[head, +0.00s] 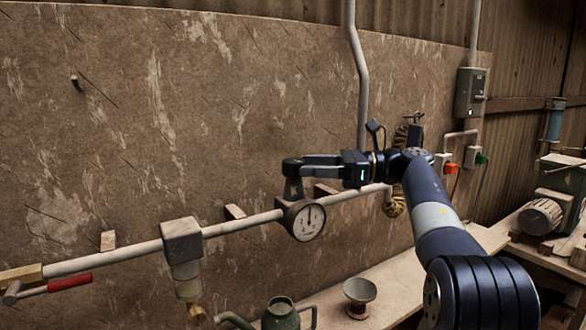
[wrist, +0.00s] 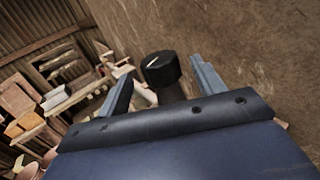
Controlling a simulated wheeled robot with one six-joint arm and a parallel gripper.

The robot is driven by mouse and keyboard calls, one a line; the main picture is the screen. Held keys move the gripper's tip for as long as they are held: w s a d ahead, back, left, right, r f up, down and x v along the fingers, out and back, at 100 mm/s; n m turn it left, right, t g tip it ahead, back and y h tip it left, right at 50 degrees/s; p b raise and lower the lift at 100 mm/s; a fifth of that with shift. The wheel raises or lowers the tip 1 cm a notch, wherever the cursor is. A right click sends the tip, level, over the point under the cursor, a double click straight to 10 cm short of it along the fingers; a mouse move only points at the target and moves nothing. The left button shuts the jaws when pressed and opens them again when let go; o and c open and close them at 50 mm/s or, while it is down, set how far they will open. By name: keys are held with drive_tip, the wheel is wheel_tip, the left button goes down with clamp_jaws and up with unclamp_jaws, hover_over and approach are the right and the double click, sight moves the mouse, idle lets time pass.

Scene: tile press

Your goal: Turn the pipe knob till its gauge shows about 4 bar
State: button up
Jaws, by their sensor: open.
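The round pressure gauge (head: 304,220) hangs on the pale wall pipe (head: 232,227) in the head view. Its dark needle points nearly straight up; the numbers are too small to read. The black pipe knob (wrist: 161,69) has a white line on its top and shows between my fingers in the wrist view. My gripper (head: 290,166) is just above the gauge in the head view, its fingers hiding most of the knob. In the wrist view the fingers are open, one on each side of the knob, with a visible gap at both sides.
A filter unit (head: 184,245) and a red-handled lever (head: 68,283) sit on the pipe to the left. A green can (head: 281,314) and a grey bowl (head: 360,292) stand on the bench below. A vertical pipe (head: 358,75) runs up the wall behind my gripper.

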sight(286, 160)
drive_tip(key=shift+s+d, duration=0.1)
drive_tip(key=shift+d, duration=2.3)
drive_tip(key=shift+a, duration=0.15)
drive_tip(key=a+p, duration=0.1)
drive_tip(key=a, duration=0.9)
drive_tip(key=shift+w+a, duration=0.15)
drive_tip(key=shift+w, duration=0.05)
drive_tip(key=shift+a, duration=0.25)
drive_tip(key=shift+d+t, duration=0.1)
drive_tip(key=shift+t, duration=0.2)
drive_tip(key=shift+r, duration=0.1)
